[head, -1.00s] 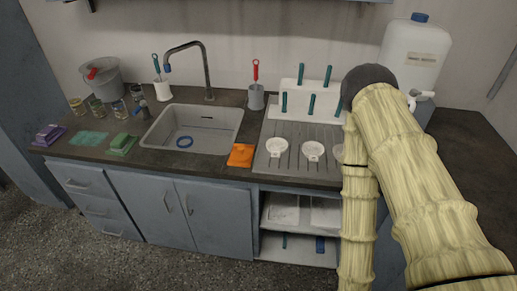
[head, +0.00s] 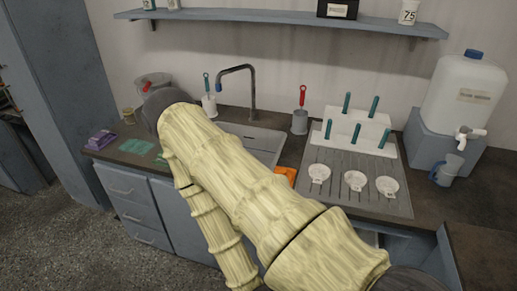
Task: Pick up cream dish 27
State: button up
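Three small pale dishes with short handles lie in a row on the grey grooved drainboard: a left dish (head: 319,172), a middle dish (head: 355,180) and a right dish (head: 387,186). They look white to cream. No number can be read on them, so I cannot tell which, if any, is dish 27. My arm crosses the picture from the lower right up to the left, over the counter and sink. Its forearm runs down out of the bottom edge. My gripper is not in view.
A white rack with teal pegs (head: 361,119) stands behind the dishes. A big white jug (head: 464,98) on a blue stand and a blue-grey pitcher (head: 446,170) are right of them. The sink (head: 262,144) and an orange cloth (head: 286,174) are partly hidden by my arm. A shelf (head: 285,22) hangs above.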

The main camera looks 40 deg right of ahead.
aim_at(319, 172)
jog(key=u, duration=0.6)
jog(key=i, duration=1.8)
jog(key=z, duration=2.95)
